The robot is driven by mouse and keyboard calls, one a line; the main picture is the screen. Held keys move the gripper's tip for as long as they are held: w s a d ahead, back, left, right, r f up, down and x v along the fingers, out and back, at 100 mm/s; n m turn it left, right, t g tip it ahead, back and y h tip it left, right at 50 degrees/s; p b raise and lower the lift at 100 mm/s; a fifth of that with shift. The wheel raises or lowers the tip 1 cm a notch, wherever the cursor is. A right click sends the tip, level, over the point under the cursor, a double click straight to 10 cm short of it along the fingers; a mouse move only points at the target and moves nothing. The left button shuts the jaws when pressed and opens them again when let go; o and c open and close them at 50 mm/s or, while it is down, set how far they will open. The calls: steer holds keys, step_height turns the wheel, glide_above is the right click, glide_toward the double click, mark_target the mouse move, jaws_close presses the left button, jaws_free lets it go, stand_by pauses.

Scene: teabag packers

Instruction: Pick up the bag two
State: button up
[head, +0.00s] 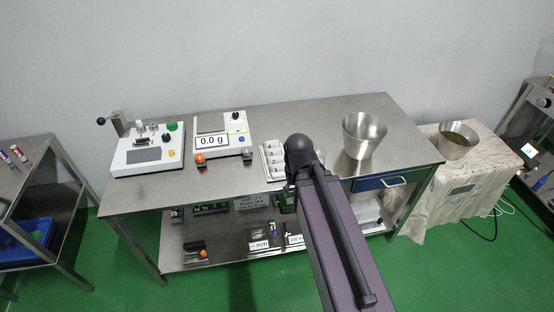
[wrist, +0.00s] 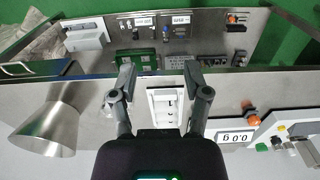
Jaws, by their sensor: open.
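A white tray (head: 268,160) with a row of numbered compartments lies on the steel table, partly hidden behind my arm in the head view. In the wrist view the tray (wrist: 154,112) shows between my fingers, with small marks along it. I cannot make out bag two as a separate thing in either view. My gripper (wrist: 158,72) is open and empty, its two fingers spread to either side of the tray in the picture. In the head view my arm hides the gripper.
A steel funnel-shaped bowl (head: 364,138) stands right of the tray on the table (head: 300,110). A scale reading 0.0 g (head: 222,150) and a white machine (head: 148,168) stand to the left. A lower shelf holds several small items. A bowl (head: 458,128) sits on a covered side table.

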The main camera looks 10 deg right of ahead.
steer(key=shift+a, duration=0.1)
steer(key=m+p, duration=0.1)
steer(key=m, duration=1.7)
glide_above(276, 155)
steer(key=shift+s+a+r, duration=0.1)
steer(key=shift+a+r, duration=0.05)
steer(key=shift+r, duration=0.3)
steer(key=shift+f, duration=0.15)
step_height(276, 155, down, 8)
steer(key=b, duration=0.8)
steer(key=shift+f+b, duration=0.15)
steer(key=shift+b, duration=0.2)
steer(key=shift+f+b, duration=2.6)
